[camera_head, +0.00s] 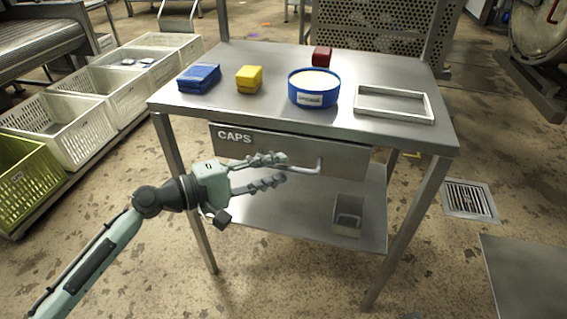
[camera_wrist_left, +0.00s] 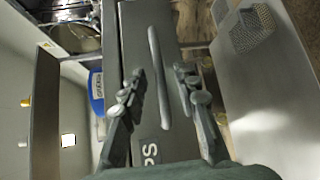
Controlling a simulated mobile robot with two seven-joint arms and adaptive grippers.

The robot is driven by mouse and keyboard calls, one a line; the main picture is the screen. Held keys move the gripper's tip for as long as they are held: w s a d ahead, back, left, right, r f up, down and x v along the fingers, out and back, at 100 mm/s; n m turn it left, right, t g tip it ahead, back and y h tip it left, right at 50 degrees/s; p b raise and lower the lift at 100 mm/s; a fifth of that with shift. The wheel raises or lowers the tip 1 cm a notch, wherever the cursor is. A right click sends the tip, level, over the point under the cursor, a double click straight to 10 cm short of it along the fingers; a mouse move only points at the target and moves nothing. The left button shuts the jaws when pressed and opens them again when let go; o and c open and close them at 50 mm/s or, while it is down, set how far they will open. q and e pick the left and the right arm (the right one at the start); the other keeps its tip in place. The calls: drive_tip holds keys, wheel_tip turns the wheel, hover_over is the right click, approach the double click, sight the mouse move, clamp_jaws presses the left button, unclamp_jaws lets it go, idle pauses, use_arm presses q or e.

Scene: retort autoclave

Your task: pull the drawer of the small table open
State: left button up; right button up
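The small metal table (camera_head: 395,128) stands ahead of me. Its grey drawer (camera_head: 345,155), labelled CAPS, sits under the top and looks closed. A bar handle (camera_head: 320,166) runs along the drawer front, partly hidden by my gripper. My left gripper (camera_head: 284,169) is in front of the drawer, fingers apart, one above the other. In the left wrist view, the handle (camera_wrist_left: 158,70) shows between the open fingertips of the left gripper (camera_wrist_left: 160,83) and extends beyond them. I cannot tell whether the fingers touch it. My right gripper is not in view.
On the table top are a blue block (camera_head: 199,78), a yellow block (camera_head: 249,79), a red block (camera_head: 322,56), a blue tub (camera_head: 313,88) and an empty frame tray (camera_head: 394,103). A lower shelf holds a small bin (camera_head: 348,215). Crates (camera_head: 70,125) line the left.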

use_arm(q)
drive_tip(key=shift+x, duration=1.2)
clamp_jaws()
